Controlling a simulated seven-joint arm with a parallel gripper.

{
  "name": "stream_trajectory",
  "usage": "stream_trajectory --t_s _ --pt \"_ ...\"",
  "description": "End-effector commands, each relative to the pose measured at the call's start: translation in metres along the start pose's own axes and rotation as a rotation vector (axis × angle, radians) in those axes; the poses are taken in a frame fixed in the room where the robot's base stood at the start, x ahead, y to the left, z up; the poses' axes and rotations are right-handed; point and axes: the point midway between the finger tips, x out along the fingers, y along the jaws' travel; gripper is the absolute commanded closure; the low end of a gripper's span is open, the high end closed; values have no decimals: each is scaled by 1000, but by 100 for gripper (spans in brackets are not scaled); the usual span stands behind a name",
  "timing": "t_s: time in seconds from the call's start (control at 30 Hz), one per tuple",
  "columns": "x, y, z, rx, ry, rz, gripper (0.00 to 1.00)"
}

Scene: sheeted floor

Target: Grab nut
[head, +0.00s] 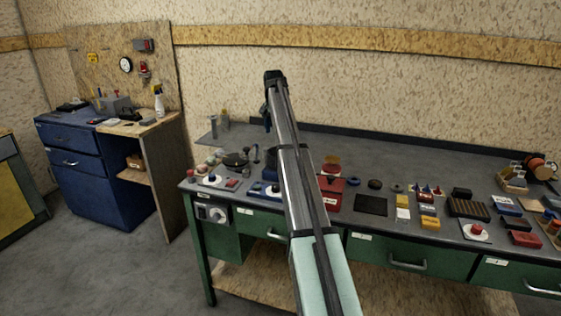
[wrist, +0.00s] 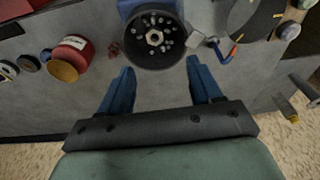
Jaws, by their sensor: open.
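A hex nut (wrist: 155,37) shows in the wrist view. It lies near the middle of a round black dish (wrist: 137,57) with several small metal pieces around it. My gripper (wrist: 160,68) is open, with its two blue fingers spread and nothing between them. The dish lies just beyond the fingertips, roughly centred between them. In the head view my arm stretches over the workbench and covers part of it, and I cannot make out the nut there.
In the wrist view a red pot (wrist: 73,52) stands left of the dish. A blue-handled tool (wrist: 222,52) and a dark pan (wrist: 250,22) are on the right. In the head view the grey workbench (head: 410,168) holds several small items along its front; its back is mostly clear.

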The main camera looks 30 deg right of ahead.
Motion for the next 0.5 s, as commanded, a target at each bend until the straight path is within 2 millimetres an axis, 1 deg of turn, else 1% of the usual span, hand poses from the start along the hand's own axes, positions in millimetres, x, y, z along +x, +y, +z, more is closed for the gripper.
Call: stream_trajectory --t_s 0.03,0.1,0.27,0.37,0.5 --pt "-1 6 -2 14 -5 6 36" --pt "1 9 -2 25 -9 10 36" --pt "14 10 -2 26 -10 11 36" --pt "28 10 -1 25 -9 11 36" --pt "52 10 -1 24 -10 11 36"
